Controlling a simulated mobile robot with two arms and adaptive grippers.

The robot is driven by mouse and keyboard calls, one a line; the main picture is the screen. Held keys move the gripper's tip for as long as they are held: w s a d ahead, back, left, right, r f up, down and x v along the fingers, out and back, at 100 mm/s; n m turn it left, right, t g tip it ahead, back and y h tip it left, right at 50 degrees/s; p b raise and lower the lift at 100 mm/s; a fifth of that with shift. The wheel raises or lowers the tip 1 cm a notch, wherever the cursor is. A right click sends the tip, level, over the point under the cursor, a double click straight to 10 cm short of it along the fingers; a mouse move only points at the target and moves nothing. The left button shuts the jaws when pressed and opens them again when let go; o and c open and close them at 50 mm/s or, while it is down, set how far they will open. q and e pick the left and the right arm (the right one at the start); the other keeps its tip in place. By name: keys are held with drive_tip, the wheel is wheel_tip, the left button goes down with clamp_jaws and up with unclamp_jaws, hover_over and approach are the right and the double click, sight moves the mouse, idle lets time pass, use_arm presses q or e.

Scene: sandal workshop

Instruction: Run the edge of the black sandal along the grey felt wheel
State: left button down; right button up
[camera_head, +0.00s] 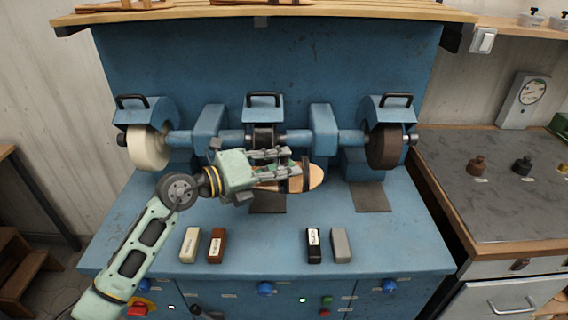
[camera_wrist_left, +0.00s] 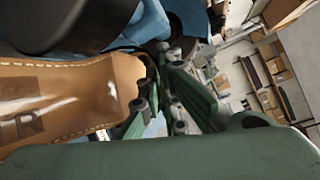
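My left gripper (camera_head: 284,167) is shut on the black sandal (camera_head: 314,177), which has a tan footbed and a dark strap. The sandal's toe end points right, in front of the machine's middle wheel (camera_head: 263,136). That wheel looks dark grey to black and is partly hidden by the gripper; I cannot tell whether the sandal touches it. In the left wrist view the stitched tan footbed (camera_wrist_left: 70,98) fills the left side, close to the finger linkages (camera_wrist_left: 165,95). A large dark rounded shape (camera_wrist_left: 70,22) is above it. My right gripper is not in view.
The blue machine also carries a cream wheel (camera_head: 148,147) at left and a dark brown wheel (camera_head: 384,147) at right. Several compound bars, one of them grey (camera_head: 341,245), lie on its front ledge. A grey-topped bench (camera_head: 500,210) stands at right. A wooden shelf (camera_head: 340,9) overhangs the back.

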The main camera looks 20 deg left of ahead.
use_arm(q)
drive_tip(key=shift+s+a, duration=0.1)
drive_tip(key=shift+a, duration=0.05)
drive_tip(key=shift+s+a, duration=0.35)
drive_tip(key=shift+a, duration=0.05)
drive_tip(key=shift+s, duration=0.1)
drive_tip(key=shift+s+a, duration=0.2)
drive_tip(key=shift+a, duration=0.1)
drive_tip(key=shift+w+d, duration=0.1)
drive_tip(key=shift+d, duration=0.05)
idle(0.8)
drive_tip(key=shift+s+a, duration=0.35)
drive_tip(key=shift+a, duration=0.4)
